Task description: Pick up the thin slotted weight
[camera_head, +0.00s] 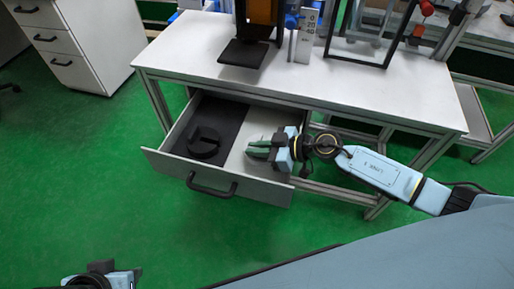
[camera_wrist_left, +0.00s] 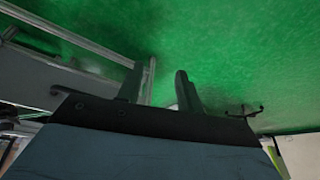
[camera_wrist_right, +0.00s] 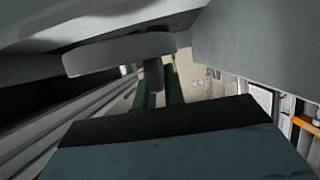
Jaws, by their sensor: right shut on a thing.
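My right gripper (camera_head: 259,149) is inside the open drawer, over its light right-hand part. In the right wrist view, a grey disc seen nearly edge-on, the thin slotted weight (camera_wrist_right: 118,53), is at the fingertips, and the gripper is shut on it. The weight cannot be made out in the head view; I cannot tell if it touches the drawer floor. A thicker black slotted weight (camera_head: 204,142) lies on the dark mat in the drawer's left part. My left gripper (camera_wrist_left: 158,88) is open and empty, away from the drawer; part of it shows at the head view's bottom left.
The drawer (camera_head: 215,181) is pulled out under a white table (camera_head: 190,52), with a black handle on its front. The tabletop overhangs the drawer's back. Drop-tower equipment (camera_head: 262,30) stands on the table. Green floor in front is clear.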

